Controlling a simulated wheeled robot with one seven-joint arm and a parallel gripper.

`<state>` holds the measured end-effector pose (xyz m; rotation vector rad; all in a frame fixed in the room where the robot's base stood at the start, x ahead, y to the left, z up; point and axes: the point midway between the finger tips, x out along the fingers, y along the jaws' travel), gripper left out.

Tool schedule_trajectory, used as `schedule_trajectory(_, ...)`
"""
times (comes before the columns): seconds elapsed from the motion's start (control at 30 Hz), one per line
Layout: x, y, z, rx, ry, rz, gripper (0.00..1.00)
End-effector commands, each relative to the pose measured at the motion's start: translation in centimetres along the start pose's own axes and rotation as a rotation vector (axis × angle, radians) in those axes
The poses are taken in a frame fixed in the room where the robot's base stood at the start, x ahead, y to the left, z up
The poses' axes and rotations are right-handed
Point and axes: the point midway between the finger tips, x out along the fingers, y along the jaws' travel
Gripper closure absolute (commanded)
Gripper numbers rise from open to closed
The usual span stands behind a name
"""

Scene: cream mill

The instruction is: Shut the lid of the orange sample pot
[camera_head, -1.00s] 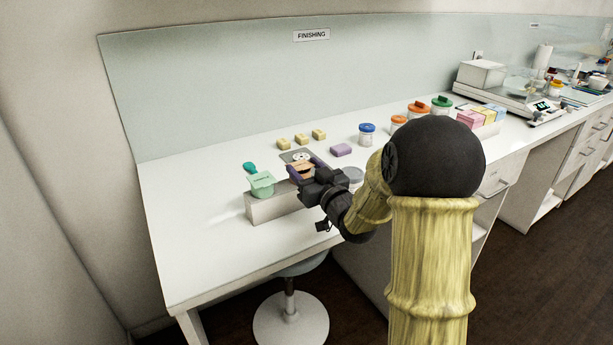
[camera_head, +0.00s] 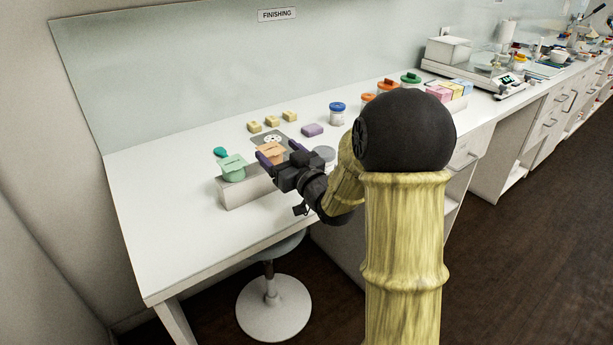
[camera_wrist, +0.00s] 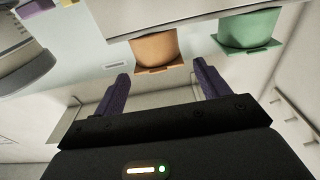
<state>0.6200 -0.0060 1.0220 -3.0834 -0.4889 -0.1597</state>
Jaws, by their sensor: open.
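The orange sample pot (camera_head: 270,152) stands on the pale raised block (camera_head: 248,190), partly hidden by my gripper (camera_head: 279,153) in the head view. In the wrist view, which looks upside down, the orange pot (camera_wrist: 156,48) shows with its flat lid (camera_wrist: 160,70) across its mouth. The lid looks slightly tilted; I cannot tell whether it is fully closed. My gripper (camera_wrist: 161,75) is open and empty, its two purple fingers either side of the lid in the picture. I cannot tell whether they touch it.
A mint green pot (camera_head: 232,168) stands left of the orange one on the same block; it also shows in the wrist view (camera_wrist: 250,30). A teal object (camera_head: 220,152), yellow blocks (camera_head: 271,121), a purple block (camera_head: 312,130) and a blue-lidded jar (camera_head: 337,113) are behind. The bench's front left is clear.

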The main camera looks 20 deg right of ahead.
Motion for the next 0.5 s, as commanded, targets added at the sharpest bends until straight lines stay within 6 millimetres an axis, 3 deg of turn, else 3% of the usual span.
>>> schedule_trajectory(0.5,-10.0,0.1,0.1,0.0,-0.001,0.004,0.25)
